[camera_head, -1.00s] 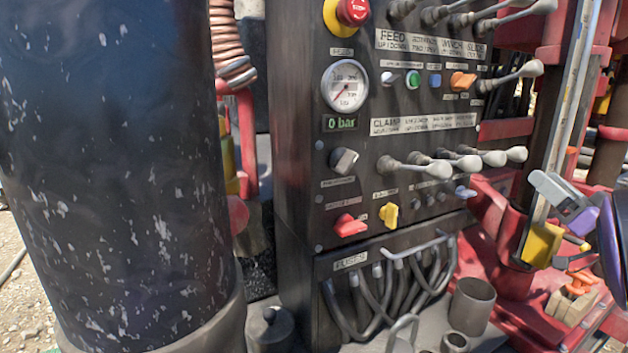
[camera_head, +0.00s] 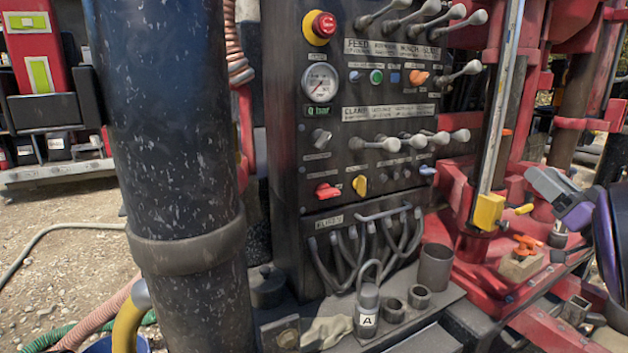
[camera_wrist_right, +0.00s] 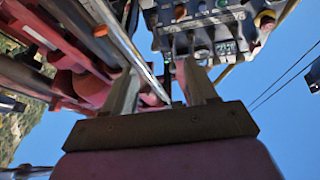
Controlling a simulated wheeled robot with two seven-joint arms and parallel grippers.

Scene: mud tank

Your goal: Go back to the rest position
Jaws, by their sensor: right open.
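My right gripper (camera_head: 545,186) is at the right edge of the head view, in front of the red rig frame. In the right wrist view its two fingers (camera_wrist_right: 160,88) stand apart with nothing held between them. The dark control panel (camera_head: 375,130) stands left of it, with levers, a gauge and knobs. In the wrist view the panel (camera_wrist_right: 205,30) shows at the top, beyond the fingers. My left gripper is not in either view.
A thick dark pipe (camera_head: 172,120) stands at the left. A metal pole with a yellow block (camera_head: 488,211) rises beside the right gripper.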

